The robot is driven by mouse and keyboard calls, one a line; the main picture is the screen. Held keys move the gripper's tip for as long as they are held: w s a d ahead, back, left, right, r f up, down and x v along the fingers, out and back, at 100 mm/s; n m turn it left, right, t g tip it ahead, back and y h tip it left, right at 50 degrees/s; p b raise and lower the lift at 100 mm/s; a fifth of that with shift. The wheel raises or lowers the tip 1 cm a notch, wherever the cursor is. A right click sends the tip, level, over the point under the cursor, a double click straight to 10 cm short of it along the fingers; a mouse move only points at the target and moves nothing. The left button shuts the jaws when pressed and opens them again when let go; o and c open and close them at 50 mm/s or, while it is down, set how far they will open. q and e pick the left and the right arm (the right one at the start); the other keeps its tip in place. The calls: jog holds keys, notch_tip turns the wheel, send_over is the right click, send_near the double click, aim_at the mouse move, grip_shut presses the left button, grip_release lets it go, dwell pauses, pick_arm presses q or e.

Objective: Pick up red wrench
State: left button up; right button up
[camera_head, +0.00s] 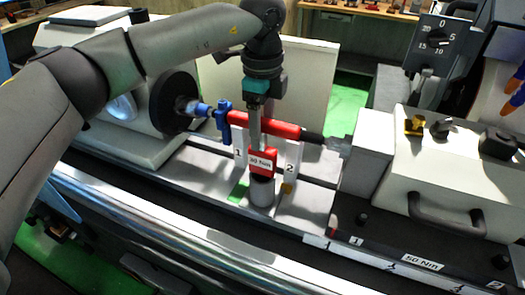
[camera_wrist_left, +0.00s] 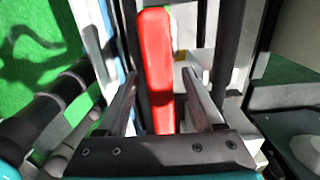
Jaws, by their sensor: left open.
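The red wrench seems to be the red piece with a "50 Nm" label (camera_head: 262,162), near the middle of the head view. It stands above a grey cylinder at the machine bed. My left gripper (camera_head: 256,143) comes down from above, with its fingertips at or just above this piece. In the left wrist view, a long red body (camera_wrist_left: 157,65) lies between the two open fingers of the gripper (camera_wrist_left: 158,78), with a gap on each side. I cannot tell the exact contact or depth. My right gripper is not in view.
A red bar with a black end (camera_head: 283,128) lies behind the fingers, next to a blue clamp (camera_head: 223,118). White posts marked 1 (camera_head: 239,155) and 2 (camera_head: 291,168) stand either side. The tailstock housing (camera_head: 445,170) is at right; a shiny rail (camera_head: 190,215) runs in front.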

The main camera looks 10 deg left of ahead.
pick_arm(q)
jog(key=shift+f, duration=0.9)
grip_shut()
